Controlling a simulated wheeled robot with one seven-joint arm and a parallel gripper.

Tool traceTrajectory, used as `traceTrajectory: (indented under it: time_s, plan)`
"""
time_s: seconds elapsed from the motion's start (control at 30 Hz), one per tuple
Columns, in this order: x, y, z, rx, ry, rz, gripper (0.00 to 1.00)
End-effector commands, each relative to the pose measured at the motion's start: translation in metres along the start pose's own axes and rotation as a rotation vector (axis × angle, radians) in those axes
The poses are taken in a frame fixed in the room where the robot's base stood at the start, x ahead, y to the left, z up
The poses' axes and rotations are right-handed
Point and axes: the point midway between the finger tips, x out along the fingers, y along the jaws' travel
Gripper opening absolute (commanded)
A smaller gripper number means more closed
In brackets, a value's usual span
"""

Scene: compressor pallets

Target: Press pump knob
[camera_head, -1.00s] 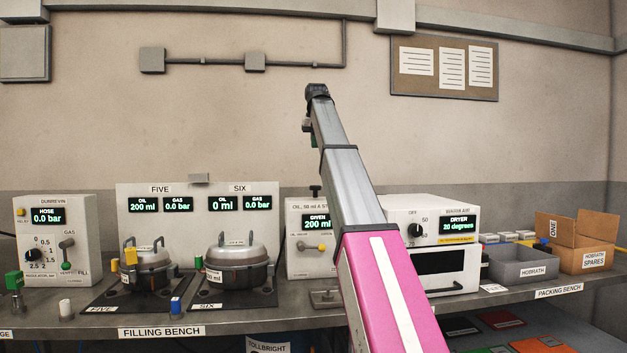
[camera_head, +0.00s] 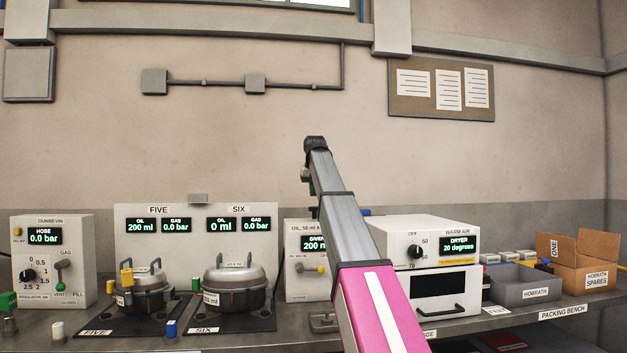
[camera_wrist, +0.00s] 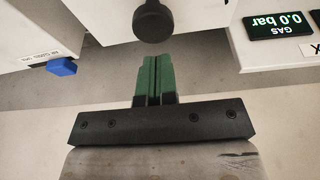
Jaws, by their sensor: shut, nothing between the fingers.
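The oil pump (camera_head: 300,262) is a pale box on the bench beside station SIX, partly hidden by my arm in the head view. Its display is partly covered and reads 200. Its black round knob (camera_wrist: 152,20) shows at the top of the wrist view. In the head view only a small dark bit of it shows. My gripper's green fingers (camera_wrist: 155,75) are shut and empty. Their tips lie just short of the knob in the picture, with a gap between. In the head view the gripper (camera_head: 308,186) is small and dark, above the pump.
Left are two lidded pots (camera_head: 236,286) on stands FIVE and SIX. Right of the pump is the warm air dryer (camera_head: 425,245), close to my arm. A blue block (camera_wrist: 62,67) shows in the wrist view. A grey bin (camera_head: 520,290) and cardboard box (camera_head: 575,265) stand further right.

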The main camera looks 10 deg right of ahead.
Motion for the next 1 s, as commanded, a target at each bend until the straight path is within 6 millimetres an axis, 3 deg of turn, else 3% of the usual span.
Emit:
traceTrajectory:
  time_s: [0.2,0.73,1.0]
  plan:
    - [0.025,0.001,0.009,0.000,0.000,0.000,0.00]
    - [0.033,0.001,0.011,0.000,0.000,0.000,0.00]
    - [0.061,0.000,0.020,0.000,-0.001,0.000,0.00]
